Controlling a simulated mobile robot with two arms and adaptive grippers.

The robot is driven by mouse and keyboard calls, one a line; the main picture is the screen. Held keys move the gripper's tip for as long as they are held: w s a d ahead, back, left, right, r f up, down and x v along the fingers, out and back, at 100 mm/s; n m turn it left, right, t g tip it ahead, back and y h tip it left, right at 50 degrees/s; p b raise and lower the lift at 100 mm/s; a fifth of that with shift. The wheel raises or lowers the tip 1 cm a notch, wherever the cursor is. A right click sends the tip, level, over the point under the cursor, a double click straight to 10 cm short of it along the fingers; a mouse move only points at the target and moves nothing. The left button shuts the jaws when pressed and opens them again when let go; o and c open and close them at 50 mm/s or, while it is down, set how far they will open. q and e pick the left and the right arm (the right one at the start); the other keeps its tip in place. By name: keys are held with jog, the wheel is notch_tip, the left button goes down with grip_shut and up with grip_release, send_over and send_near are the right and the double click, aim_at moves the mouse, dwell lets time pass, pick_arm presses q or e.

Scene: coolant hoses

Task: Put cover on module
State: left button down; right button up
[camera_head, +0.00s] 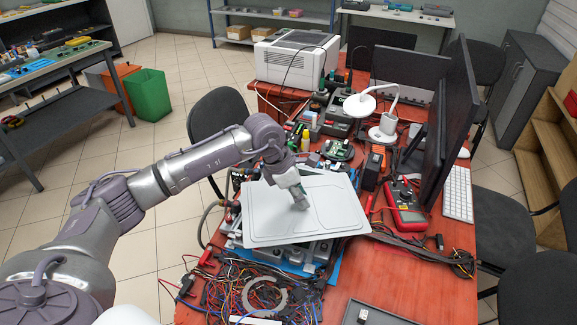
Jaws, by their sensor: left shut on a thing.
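A flat, light grey cover (272,222) with embossed lines is in the middle of the view, tilted slightly over the clutter on the red desk. My left gripper (300,203) is shut on the cover, with its fingertips at the upper face near the middle. The module (309,254) shows partly below the cover's front edge as grey metal parts on a blue mat. Most of the module is hidden under the cover, and I cannot tell whether the two touch. My right gripper is not in view.
Tangled wires (258,293) lie in front of the module. A red multimeter (403,205), a white lamp (384,128) and monitors (450,125) stand to the right and behind. A white printer (296,57) is at the back. The desk's front right (430,287) has bare room.

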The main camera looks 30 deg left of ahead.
pick_arm(q)
jog(key=w+a+n+y, duration=0.1)
jog(key=w+a+n, duration=0.1)
jog(key=n, duration=0.2)
jog(key=w+a+n+t+y+p, duration=0.1)
jog(key=w+a+n+y, duration=0.1)
jog(key=n, duration=0.2)
jog(key=w+a+n+y, duration=0.1)
jog(key=w+a+n, duration=0.1)
jog(key=w+n, duration=0.1)
jog(key=shift+a+n+t, duration=0.4)
jog(key=shift+n, duration=0.3)
jog(key=shift+f+b, duration=0.6)
jog(key=shift+f, duration=0.95)
jog(key=shift+f+b, duration=0.6)
jog(key=shift+f, duration=0.05)
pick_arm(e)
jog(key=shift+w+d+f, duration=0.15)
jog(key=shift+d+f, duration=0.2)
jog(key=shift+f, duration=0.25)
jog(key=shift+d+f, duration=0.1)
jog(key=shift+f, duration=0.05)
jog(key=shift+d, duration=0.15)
pick_arm(q)
jog(key=shift+f, duration=0.1)
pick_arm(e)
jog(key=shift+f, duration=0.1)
